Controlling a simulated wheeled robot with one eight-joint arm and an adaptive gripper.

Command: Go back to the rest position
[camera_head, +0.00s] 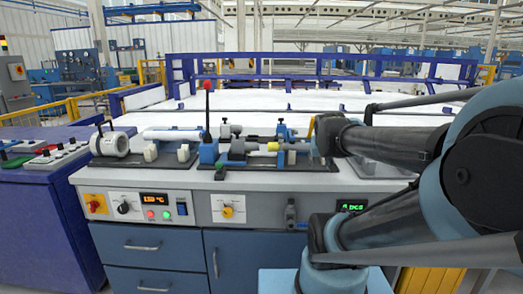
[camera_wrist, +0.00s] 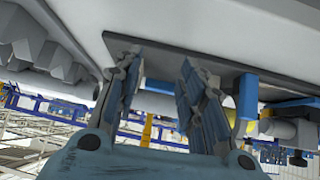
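In the head view my arm comes in from the right. Its wrist end is over the right part of the grey workbench (camera_head: 330,181), just right of the pipe fixture (camera_head: 235,155). The fingers are mostly hidden there. In the wrist view my gripper (camera_wrist: 158,62) has its two fingers apart, with no object held between them. The bench surface fills the top of that tilted view, and blue and yellow fixture parts (camera_wrist: 246,98) show right of the fingers. A light pipe (camera_head: 172,134) lies across the left part of the bench fixture.
A white round device (camera_head: 110,143) stands at the bench's left end. A lever with a red knob (camera_head: 207,88) rises at the middle. A clear tray (camera_head: 378,172) lies at the right, partly behind my arm. A blue control desk (camera_head: 38,190) stands left of the bench.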

